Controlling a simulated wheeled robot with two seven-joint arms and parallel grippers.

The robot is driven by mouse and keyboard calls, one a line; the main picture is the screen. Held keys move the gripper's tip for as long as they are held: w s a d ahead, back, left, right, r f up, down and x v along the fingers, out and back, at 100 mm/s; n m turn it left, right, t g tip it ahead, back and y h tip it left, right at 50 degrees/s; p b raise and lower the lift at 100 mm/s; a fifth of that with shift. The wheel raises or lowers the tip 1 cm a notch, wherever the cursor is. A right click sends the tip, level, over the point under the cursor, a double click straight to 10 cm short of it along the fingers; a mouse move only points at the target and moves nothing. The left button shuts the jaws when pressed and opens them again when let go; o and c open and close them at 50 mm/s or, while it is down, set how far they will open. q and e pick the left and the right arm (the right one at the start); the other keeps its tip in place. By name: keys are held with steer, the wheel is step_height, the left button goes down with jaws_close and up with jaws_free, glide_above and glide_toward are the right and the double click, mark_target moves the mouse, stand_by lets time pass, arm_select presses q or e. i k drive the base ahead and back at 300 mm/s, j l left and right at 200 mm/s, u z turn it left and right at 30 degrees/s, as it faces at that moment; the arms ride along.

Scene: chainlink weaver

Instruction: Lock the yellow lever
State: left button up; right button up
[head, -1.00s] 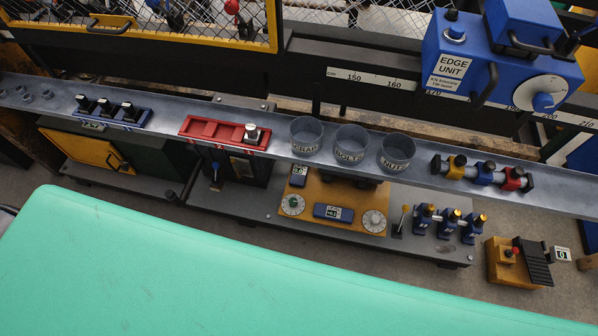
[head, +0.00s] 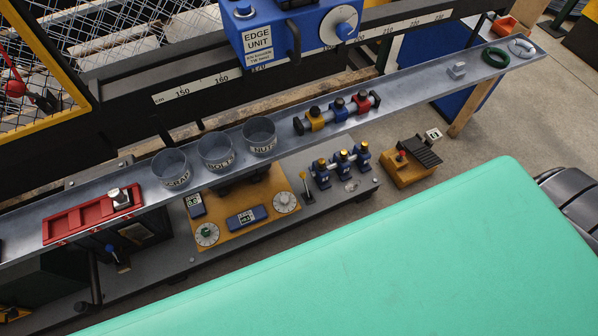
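A small lever with a yellow tip (head: 303,177) stands on the grey lower shelf. It is between the orange panel with dials (head: 262,203) and a row of blue blocks with yellow tops (head: 341,160). It looks roughly upright with a slight tilt to the left in the picture. Its base is small and dark, and I cannot tell whether it is locked. Neither of my grippers is in view.
A long metal shelf (head: 412,97) runs above the lever, with three labelled cups (head: 216,151), a red tray (head: 93,215) and a rod with coloured clamps (head: 338,112). A blue edge unit (head: 290,31) is behind. A broad teal surface (head: 400,260) fills the lower right.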

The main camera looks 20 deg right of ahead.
mark_target(301, 174)
steer(key=z, duration=0.95)
